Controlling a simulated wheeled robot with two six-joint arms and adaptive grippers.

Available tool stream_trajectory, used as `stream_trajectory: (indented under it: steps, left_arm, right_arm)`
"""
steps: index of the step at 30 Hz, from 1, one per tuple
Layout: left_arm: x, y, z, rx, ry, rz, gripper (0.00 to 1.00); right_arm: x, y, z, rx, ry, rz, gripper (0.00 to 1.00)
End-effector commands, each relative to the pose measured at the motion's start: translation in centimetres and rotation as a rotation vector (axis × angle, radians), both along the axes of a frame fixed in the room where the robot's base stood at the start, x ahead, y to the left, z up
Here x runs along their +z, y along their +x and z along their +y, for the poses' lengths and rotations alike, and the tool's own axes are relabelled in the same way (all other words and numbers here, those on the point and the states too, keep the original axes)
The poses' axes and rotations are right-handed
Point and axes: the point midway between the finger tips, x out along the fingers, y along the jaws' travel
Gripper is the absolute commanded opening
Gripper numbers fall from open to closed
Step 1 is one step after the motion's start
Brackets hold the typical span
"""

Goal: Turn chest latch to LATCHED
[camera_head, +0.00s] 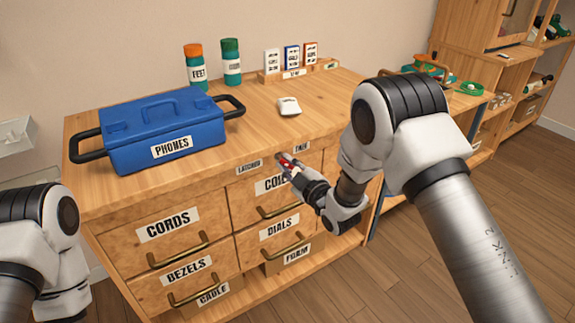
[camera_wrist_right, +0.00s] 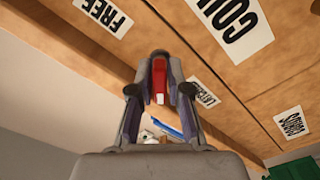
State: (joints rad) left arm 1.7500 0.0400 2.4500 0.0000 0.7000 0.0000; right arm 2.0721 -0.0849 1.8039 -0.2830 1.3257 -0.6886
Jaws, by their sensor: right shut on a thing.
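The chest latch is a small red handle with a white end (camera_wrist_right: 159,78), on the front rail of the wooden chest (camera_head: 190,205). In the head view the red part (camera_head: 285,162) shows between the LATCHED label (camera_head: 249,167) on its left and the FREE label (camera_head: 301,147) on its right. My right gripper (camera_head: 284,158) is shut on the latch, one finger on each side in the right wrist view (camera_wrist_right: 159,88). The fingers partly hide it, and I cannot tell its exact angle. My left arm shows at the left edge, its gripper out of view.
A blue PHONES box (camera_head: 165,128), bottles (camera_head: 231,62), small cards (camera_head: 291,57) and a white object (camera_head: 289,106) stand on the chest top. Labelled drawers with brass handles (camera_head: 178,250) lie below the latch. A wooden shelf (camera_head: 500,75) stands at the right.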

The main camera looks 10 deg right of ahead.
Motion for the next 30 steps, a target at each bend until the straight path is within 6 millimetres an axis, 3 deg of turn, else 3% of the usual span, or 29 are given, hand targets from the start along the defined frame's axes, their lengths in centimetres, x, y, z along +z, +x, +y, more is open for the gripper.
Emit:
stream_trajectory:
  steps: [2,3,4,13,17,30]
  left_arm:
    - [0.0,0.0,0.0,0.000,0.000,0.000,0.81]
    - [0.0,0.0,0.0,0.000,0.000,0.000,0.81]
    - [0.0,0.0,0.0,0.000,0.000,0.000,0.81]
    - [0.0,0.0,0.0,0.000,0.000,0.000,0.81]
    - [0.0,0.0,0.0,0.000,0.000,0.000,0.81]
    - [0.0,0.0,0.0,0.000,0.000,0.000,0.81]
  right_arm:
    - [-0.1,-0.1,0.0,0.001,0.000,0.004,0.00]
    - [-0.2,-0.1,0.0,0.001,0.000,0.004,0.27]
    - [-0.2,-0.1,0.0,0.001,0.000,0.004,0.38]
    - [-0.1,-0.1,0.0,0.000,0.000,0.002,0.38]
    - [-0.1,-1.1,-0.4,-0.001,0.000,0.004,0.38]
    - [-0.2,-10.4,-3.8,-0.001,0.001,0.005,0.38]
